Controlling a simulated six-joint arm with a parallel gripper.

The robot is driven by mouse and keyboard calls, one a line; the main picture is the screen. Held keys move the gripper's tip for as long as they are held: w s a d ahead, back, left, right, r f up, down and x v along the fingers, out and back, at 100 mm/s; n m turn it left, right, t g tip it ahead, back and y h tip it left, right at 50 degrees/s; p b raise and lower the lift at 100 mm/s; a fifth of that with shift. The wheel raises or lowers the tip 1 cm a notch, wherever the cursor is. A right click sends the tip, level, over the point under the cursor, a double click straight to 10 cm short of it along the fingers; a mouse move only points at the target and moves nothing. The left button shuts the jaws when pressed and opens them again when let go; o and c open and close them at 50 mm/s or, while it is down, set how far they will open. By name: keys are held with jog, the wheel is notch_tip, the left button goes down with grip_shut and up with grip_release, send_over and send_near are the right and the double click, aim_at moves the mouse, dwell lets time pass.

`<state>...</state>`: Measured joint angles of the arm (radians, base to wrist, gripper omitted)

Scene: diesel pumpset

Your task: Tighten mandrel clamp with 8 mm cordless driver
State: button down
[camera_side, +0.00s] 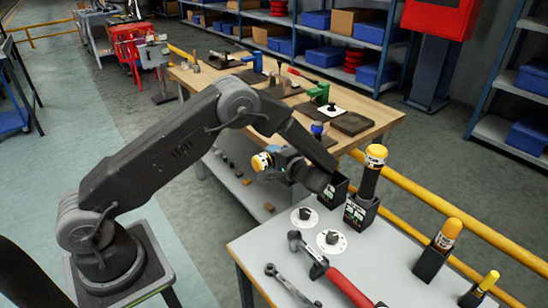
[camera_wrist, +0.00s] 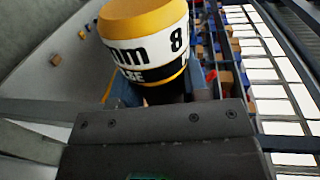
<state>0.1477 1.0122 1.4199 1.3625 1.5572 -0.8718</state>
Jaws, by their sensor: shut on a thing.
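My gripper (camera_side: 276,164) is shut on the cordless driver (camera_side: 262,161), raised in the air between the wooden bench and the grey table. The driver lies tilted, with its yellow cap toward the left. In the wrist view the driver (camera_wrist: 148,45) shows a yellow cap and a white and black band reading "mm 8". Its far end and bit are hidden. Several fixtures stand on the wooden bench, among them a green one (camera_side: 318,93) and a blue-topped part (camera_side: 317,130). I cannot tell which of them is the mandrel clamp.
On the grey table (camera_side: 262,250) are an open black holder (camera_side: 334,191), a yellow-capped driver (camera_side: 372,170) in its holder, smaller yellow-topped tools (camera_side: 448,235), a red-handled wrench (camera_side: 345,287) and white discs (camera_side: 331,243). A yellow rail (camera_side: 420,200) runs behind.

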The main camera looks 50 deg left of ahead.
aim_at(264, 166)
jog(key=shift+r, duration=0.15)
jog(key=shift+s, duration=2.6)
